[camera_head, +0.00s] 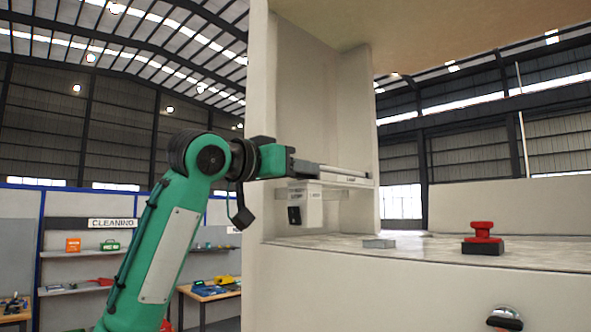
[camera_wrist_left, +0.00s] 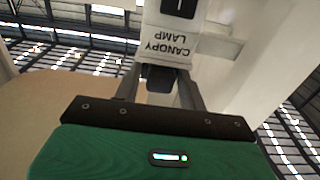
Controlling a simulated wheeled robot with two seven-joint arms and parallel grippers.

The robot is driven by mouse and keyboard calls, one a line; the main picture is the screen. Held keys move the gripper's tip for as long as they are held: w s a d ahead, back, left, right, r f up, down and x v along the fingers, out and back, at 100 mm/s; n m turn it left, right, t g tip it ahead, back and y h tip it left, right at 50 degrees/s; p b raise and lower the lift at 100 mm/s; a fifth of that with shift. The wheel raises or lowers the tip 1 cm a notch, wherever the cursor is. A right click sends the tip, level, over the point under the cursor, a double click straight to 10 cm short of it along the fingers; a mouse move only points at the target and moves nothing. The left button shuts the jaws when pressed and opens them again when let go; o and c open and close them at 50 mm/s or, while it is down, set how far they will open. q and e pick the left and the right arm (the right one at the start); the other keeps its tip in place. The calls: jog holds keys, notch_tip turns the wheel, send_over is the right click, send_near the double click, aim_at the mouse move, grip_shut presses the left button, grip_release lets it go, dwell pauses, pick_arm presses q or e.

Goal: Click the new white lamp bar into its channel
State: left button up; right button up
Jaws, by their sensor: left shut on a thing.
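My left gripper (camera_head: 306,169) reaches in from the left under the canopy. It is shut on the white lamp bar (camera_head: 345,176), a long thin bar that runs right from the fingers toward the right-hand upright panel. Just below the bar is a white box labelled CANOPY LAMP (camera_head: 311,207) with a black switch. In the left wrist view the box (camera_wrist_left: 170,38) lies beyond the fingers (camera_wrist_left: 160,88), its lettering upside down. I cannot make out the channel or whether the bar touches it. My right gripper is out of view.
The pale counter (camera_head: 330,246) below carries a small grey block (camera_head: 379,243) and a red knob on a dark base (camera_head: 482,240). A round metal and black fitting (camera_head: 505,318) is on the front face. Upright panels (camera_head: 357,120) enclose the bay; the canopy (camera_head: 420,25) is overhead.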

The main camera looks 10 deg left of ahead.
pick_arm(q)
jog(key=shift+w+d, duration=0.1)
dwell(0.6)
jog(key=shift+w+r, duration=0.1)
jog(key=shift+r, duration=0.05)
dwell(1.0)
jog(key=o, duration=1.1)
jog(key=shift+o, duration=0.8)
jog(key=shift+w+a, duration=0.3)
jog(key=shift+s+d, duration=0.2)
jog(key=shift+d, duration=0.1)
jog(key=shift+o, duration=1.1)
jog(key=shift+f, duration=0.25)
